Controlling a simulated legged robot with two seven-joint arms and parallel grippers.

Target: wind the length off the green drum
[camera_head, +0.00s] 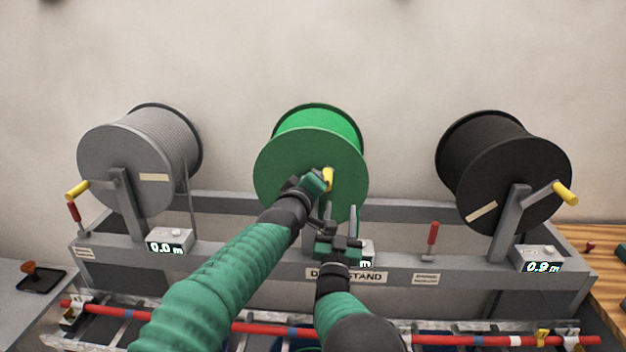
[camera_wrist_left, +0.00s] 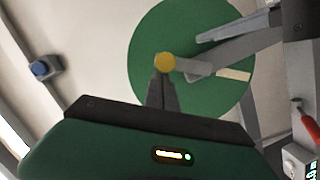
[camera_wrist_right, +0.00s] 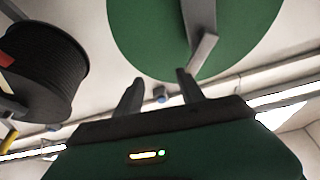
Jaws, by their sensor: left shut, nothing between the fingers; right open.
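The green drum (camera_head: 312,150) sits in the middle of the drum stand, its flange facing me. Its yellow crank handle (camera_head: 328,178) shows beside my left gripper (camera_head: 318,182); the handle's round yellow end also shows in the left wrist view (camera_wrist_left: 165,62). My left fingers (camera_wrist_left: 162,88) are shut with nothing between them, their tips close to the handle; I cannot tell if they touch it. My right gripper (camera_head: 339,222) is open and empty, low in front of the stand post. Its fingers are apart in the right wrist view (camera_wrist_right: 155,95), below the green flange. It partly hides the middle meter display (camera_head: 366,262).
A grey drum (camera_head: 125,170) with display 0.0 m stands left, a black drum (camera_head: 515,170) with display 0.9 m right. Red levers (camera_head: 433,235) rise from the stand. A red rail (camera_head: 470,340) crosses the front. Both my arms fill the middle.

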